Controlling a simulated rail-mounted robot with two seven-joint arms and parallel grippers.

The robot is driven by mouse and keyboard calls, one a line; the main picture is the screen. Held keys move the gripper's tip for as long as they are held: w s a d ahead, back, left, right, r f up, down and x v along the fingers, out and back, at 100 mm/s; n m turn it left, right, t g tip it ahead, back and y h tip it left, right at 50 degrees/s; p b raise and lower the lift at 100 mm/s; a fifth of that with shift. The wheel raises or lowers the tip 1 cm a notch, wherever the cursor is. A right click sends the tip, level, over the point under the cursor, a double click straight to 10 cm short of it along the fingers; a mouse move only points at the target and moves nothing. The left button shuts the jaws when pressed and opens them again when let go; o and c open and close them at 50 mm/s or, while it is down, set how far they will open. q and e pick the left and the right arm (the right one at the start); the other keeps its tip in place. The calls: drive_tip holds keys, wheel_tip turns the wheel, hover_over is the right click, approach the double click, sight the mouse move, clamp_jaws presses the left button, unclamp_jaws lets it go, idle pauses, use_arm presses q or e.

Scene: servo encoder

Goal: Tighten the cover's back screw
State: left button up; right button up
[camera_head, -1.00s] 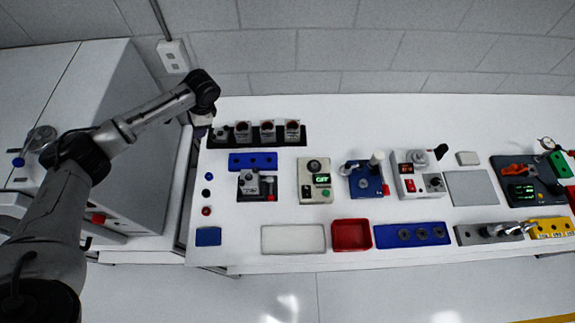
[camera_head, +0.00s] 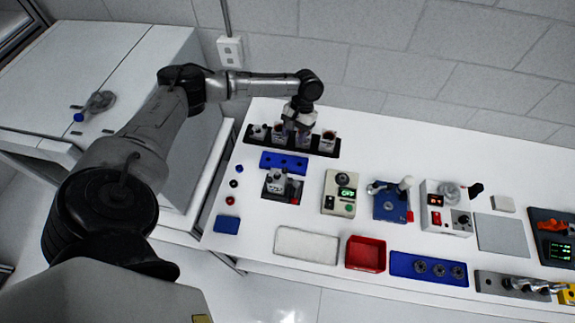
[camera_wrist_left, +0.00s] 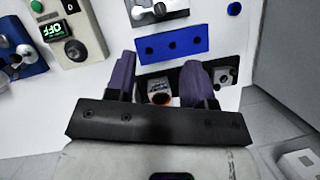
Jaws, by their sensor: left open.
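My left gripper (camera_head: 297,126) is over the black rack (camera_head: 252,141) at the back left of the table. In the left wrist view the gripper (camera_wrist_left: 160,64) is open, with its two purple fingers on either side of one grey unit with an orange-brown top (camera_wrist_left: 160,92). I cannot tell whether they touch it. Another rack unit (camera_wrist_left: 224,76) shows beside a finger. A grey unit (camera_head: 277,182) sits in a dark fixture (camera_head: 293,194) in front of the rack. I cannot make out a cover's back screw. My right gripper is not in view.
A blue block with holes (camera_head: 268,161) lies between rack and fixture. A device with an OFF display (camera_head: 340,194), a blue stand (camera_head: 391,207), a white tray (camera_head: 307,245) and a red bin (camera_head: 365,254) are further right or in front. A tall grey cabinet stands left.

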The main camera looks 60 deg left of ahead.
sight(285, 170)
use_arm(q)
drive_tip(key=p+x, duration=0.1)
drive_tip(key=x, duration=1)
drive_tip(key=shift+s+d+f+p, duration=0.1)
drive_tip(key=shift+s+f+p, duration=0.05)
drive_tip(key=shift+f+p, duration=0.2)
drive_tip(key=shift+x, duration=0.9)
clamp_jaws()
drive_tip(key=shift+r, duration=0.1)
